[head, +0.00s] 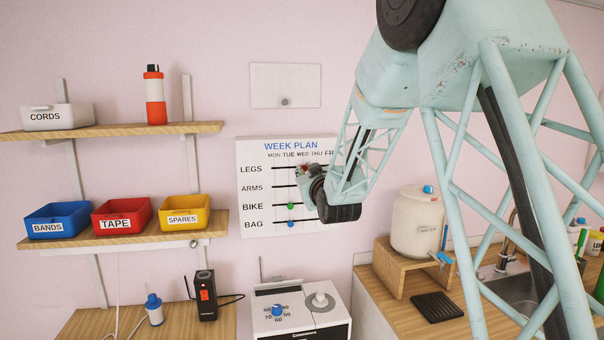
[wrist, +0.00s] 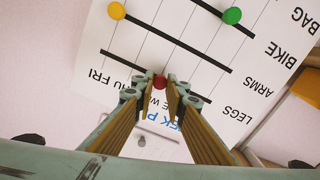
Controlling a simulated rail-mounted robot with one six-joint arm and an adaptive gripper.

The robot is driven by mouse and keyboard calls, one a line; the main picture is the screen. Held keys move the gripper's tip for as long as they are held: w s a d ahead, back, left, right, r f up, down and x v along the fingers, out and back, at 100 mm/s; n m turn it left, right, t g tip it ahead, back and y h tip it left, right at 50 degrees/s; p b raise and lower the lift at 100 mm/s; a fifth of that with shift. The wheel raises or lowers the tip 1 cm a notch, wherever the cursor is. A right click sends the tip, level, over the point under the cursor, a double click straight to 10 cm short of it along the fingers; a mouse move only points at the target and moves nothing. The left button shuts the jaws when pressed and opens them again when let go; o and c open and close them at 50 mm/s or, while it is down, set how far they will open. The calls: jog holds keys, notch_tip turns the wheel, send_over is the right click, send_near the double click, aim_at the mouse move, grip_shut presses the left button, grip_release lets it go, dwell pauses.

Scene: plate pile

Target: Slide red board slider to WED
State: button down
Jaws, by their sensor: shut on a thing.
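The WEEK PLAN board (head: 262,225) hangs on the wall, with day columns and rows LEGS, ARMS, BIKE and BAG. The red slider (wrist: 160,81) is on the LEGS row; a bit of red (head: 304,168) shows below WED in the head view. My gripper (wrist: 163,84) is shut on the red slider at its fingertips, at the board's face. The wrist view sees the board upside down. My gripper hides part of the day names there, and in the head view it covers the board's right part, so the slider's exact column is hard to read.
On the board, a yellow slider (wrist: 116,10) is at the FRI end of ARMS and a green slider (wrist: 232,15) is on BIKE. Shelves with bins (head: 121,216) stand left. A white box with dials (head: 297,325) is below, and a water jug (head: 415,230) right.

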jog(key=c, duration=2.6)
grip_release()
jog(key=shift+o, duration=0.2)
jog(key=s+d, duration=0.2)
jog(key=s, duration=0.9)
jog(key=shift+s+d, duration=0.2)
jog(key=shift+s, duration=0.2)
